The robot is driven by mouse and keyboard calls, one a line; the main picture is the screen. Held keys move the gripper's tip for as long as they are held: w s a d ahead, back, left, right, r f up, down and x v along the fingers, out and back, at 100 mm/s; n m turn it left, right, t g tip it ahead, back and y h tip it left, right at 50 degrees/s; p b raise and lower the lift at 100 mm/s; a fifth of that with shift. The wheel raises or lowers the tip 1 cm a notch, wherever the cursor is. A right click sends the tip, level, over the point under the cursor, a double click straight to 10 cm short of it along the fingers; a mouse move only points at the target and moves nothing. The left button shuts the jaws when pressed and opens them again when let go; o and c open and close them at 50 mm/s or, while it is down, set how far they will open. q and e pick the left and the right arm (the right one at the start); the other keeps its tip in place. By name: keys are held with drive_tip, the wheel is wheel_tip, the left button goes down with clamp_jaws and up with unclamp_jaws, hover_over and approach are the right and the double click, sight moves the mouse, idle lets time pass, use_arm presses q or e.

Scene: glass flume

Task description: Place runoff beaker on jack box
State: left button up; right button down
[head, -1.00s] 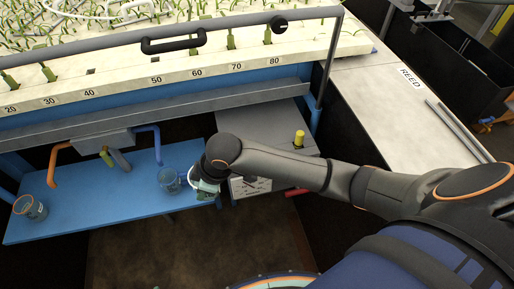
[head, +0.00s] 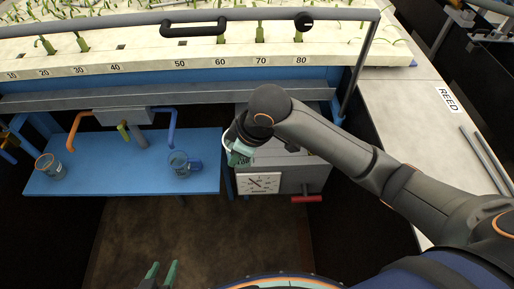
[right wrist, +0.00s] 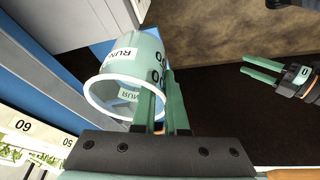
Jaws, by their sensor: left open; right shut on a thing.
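The runoff beaker (right wrist: 120,68), pale and labelled "RUN…", is in my right gripper (right wrist: 160,92), whose green fingers are shut on its wall in the right wrist view. In the head view my right gripper (head: 239,154) is at the left front part of the grey jack box (head: 294,181); my arm hides most of the beaker and part of the box top. I cannot tell whether the beaker touches the box. My left gripper (head: 162,269) is open and empty at the bottom of the head view; it also shows in the right wrist view (right wrist: 262,77).
A blue shelf (head: 110,172) left of the box carries a glass beaker (head: 50,168) at its left end and another (head: 181,165) near its right end. A white dial (head: 259,183) and red handle (head: 307,199) are on the box front. The numbered flume rail (head: 140,70) runs above.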

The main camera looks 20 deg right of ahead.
drive_tip(key=w+d+f, duration=0.4)
drive_tip(key=w+f, duration=0.1)
drive_tip(key=w+d+f, duration=0.2)
drive_tip(key=w+f, duration=0.1)
drive_tip(key=shift+w+d+b, duration=0.15)
drive_tip(key=shift+w+b, duration=0.05)
drive_tip(key=shift+b, duration=0.1)
drive_tip(key=shift+w+d+f, duration=0.25)
drive_tip(key=shift+w+f, duration=0.05)
drive_tip(key=shift+f, duration=1.7)
drive_tip(key=shift+f, duration=0.15)
drive_tip(key=c, duration=0.9)
unclamp_jaws()
drive_tip(key=shift+c, duration=0.2)
drive_tip(key=p+v, duration=0.1)
drive_tip(key=v, duration=1.1)
drive_tip(key=shift+r, duration=0.2)
